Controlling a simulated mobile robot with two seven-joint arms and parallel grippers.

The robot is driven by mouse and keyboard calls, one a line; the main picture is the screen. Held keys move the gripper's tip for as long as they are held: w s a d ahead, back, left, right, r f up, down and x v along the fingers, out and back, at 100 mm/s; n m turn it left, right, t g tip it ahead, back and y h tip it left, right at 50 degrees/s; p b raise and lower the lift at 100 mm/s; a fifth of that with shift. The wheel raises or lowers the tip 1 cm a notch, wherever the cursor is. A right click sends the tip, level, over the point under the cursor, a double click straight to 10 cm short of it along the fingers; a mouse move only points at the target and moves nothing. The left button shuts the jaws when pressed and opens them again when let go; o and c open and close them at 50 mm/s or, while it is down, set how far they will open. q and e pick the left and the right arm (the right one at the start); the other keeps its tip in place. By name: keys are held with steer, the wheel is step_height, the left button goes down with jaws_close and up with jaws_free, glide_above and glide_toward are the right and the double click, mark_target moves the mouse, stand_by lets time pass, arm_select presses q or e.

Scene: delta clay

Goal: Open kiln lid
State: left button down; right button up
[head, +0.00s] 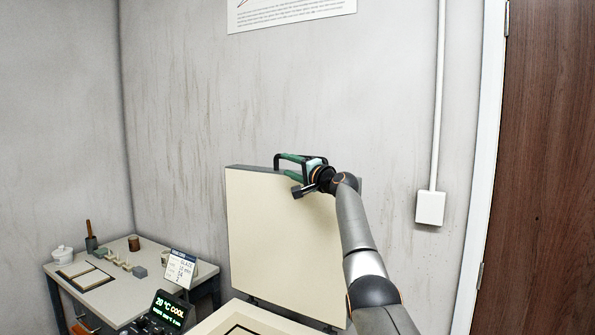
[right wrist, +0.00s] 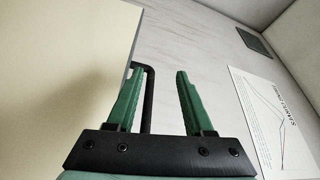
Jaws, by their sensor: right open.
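The kiln lid (head: 278,235) stands raised, nearly upright, with its cream inner face toward me in the head view. It also fills the left of the right wrist view (right wrist: 55,70). A black bar handle (head: 277,162) sits at the lid's top edge, and the handle (right wrist: 149,95) shows between my fingers in the right wrist view. My right gripper (head: 285,166) is open at the lid's top edge, its green fingers (right wrist: 158,85) on either side of the handle bar. The kiln body's cream rim (head: 215,322) shows at the bottom. My left gripper is not in view.
A display reading "20 °C COOL" (head: 170,309) is at the bottom left. A side table (head: 105,300) holds small pots, clay pieces and a card (head: 180,268). A grey wall is behind the lid; a conduit box (head: 430,207) and brown door (head: 545,170) are at the right.

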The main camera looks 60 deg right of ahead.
steer(key=b+v, duration=0.8)
steer(key=v, duration=0.4)
steer(key=shift+s+b, duration=0.15)
steer(key=shift+b, duration=0.15)
steer(key=shift+a, duration=0.1)
steer(key=shift+c, duration=0.4)
